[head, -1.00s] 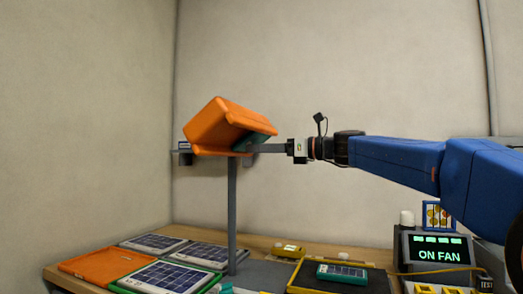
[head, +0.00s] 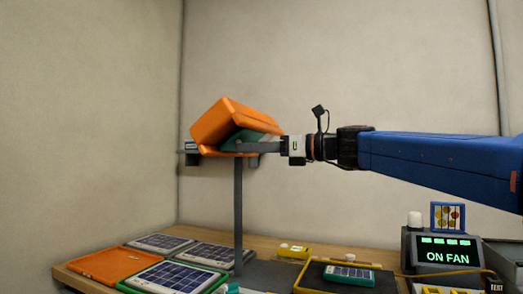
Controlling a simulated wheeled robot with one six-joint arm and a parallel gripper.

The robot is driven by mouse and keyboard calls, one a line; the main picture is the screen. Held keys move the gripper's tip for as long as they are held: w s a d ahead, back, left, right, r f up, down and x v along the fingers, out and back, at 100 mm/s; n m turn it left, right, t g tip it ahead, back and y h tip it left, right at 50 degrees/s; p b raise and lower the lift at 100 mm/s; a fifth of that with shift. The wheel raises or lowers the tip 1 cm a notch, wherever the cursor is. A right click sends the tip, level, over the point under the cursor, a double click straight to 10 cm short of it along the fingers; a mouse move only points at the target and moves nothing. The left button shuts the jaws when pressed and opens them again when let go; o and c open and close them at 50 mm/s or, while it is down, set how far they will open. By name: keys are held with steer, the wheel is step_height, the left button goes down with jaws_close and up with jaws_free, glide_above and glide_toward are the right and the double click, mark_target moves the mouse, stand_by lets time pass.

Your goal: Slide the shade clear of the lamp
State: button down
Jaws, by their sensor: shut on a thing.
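The orange shade (head: 222,121) sits tilted at the top of a grey post (head: 239,215), its raised side to the upper left. A teal piece (head: 243,138), which may be the lamp, shows under it, partly hidden. An orange strip lies below, near the post top. My gripper (head: 250,147) comes in level from the right, its grey fingers at the underside of the shade and in front of the teal piece. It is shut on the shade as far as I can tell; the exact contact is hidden.
Several solar panels (head: 172,277) and an orange tray (head: 107,265) lie on the table at left. A dark tray (head: 318,276) holds a teal-framed panel (head: 348,274). A lit ON FAN box (head: 447,254) stands at right. The wall behind is bare.

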steer(key=s, duration=0.1)
steer(key=s+a, duration=0.1)
steer(key=s, duration=0.2)
steer(key=shift+s+a, duration=0.35)
steer(key=shift+s, duration=0.05)
steer(key=c, duration=1.4)
jaws_free()
steer(key=shift+s, duration=0.1)
steer(key=v, duration=1.7)
steer(key=shift+d, duration=0.2)
